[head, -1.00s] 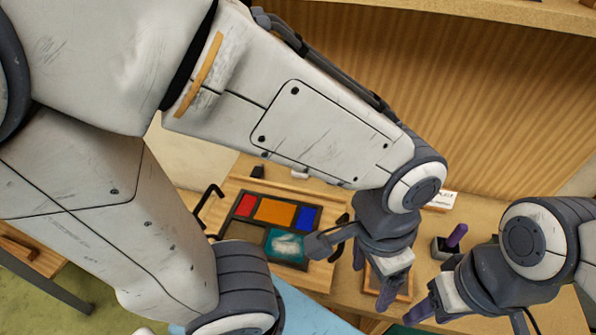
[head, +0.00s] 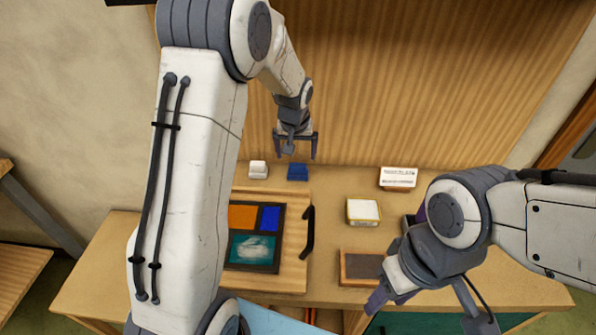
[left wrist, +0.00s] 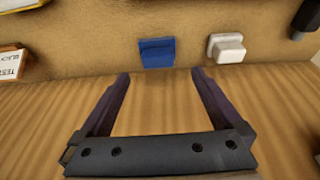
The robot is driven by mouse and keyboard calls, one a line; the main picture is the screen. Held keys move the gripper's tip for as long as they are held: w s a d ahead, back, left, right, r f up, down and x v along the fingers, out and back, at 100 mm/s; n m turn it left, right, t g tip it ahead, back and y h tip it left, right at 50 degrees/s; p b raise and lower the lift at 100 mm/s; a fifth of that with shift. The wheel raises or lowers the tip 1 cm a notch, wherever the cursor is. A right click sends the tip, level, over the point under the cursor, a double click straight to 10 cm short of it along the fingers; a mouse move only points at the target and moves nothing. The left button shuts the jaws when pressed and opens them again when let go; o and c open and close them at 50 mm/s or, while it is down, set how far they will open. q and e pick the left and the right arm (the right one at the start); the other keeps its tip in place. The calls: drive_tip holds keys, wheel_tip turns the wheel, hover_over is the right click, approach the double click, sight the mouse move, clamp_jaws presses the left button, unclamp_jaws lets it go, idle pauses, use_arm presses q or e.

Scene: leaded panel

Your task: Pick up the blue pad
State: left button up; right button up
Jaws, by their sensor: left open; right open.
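The blue pad (head: 297,172) lies on the wooden table near the back wall, just right of a white pad. My left gripper (head: 294,150) is open and empty above and close to the blue pad, fingers pointing down. In the left wrist view the blue pad (left wrist: 156,52) lies beyond the open fingertips (left wrist: 158,75), a little left of the middle between them, not between the fingers. My right gripper (head: 372,297) is at the lower right, open and empty, near the front of the table; its fingers are partly hidden.
The white pad (head: 258,170) stands close to the blue one. A leaded panel (head: 284,230) with coloured panes lies on a board with a black handle (head: 307,232). A white-topped box (head: 363,212), a label card (head: 397,178) and a dark-topped wooden block (head: 361,267) are to the right.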

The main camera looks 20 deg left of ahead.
sight(298, 164)
use_arm(q)
drive_tip(key=shift+p+x, duration=0.9)
drive_tip(key=shift+x, duration=2.2)
drive_tip(key=shift+w+d, duration=0.1)
drive_tip(key=shift+d, duration=0.05)
drive_tip(key=shift+c, duration=0.3)
drive_tip(key=c, duration=1.4)
drive_tip(key=shift+r, duration=0.55)
wheel_tip(298, 164, up, 3)
drive_tip(key=shift+w+f+b, duration=0.1)
drive_tip(key=shift+f+b, duration=0.1)
drive_tip(key=shift+b, duration=0.45)
drive_tip(key=s+d+r+b, duration=0.1)
drive_tip(key=s+d+r, duration=0.1)
drive_tip(key=d, duration=0.3)
drive_tip(key=s+d+r+b, duration=0.2)
drive_tip(key=d+r, duration=0.3)
drive_tip(key=d, duration=0.1)
drive_tip(key=shift+s+r, duration=0.15)
drive_tip(key=shift+s, duration=0.15)
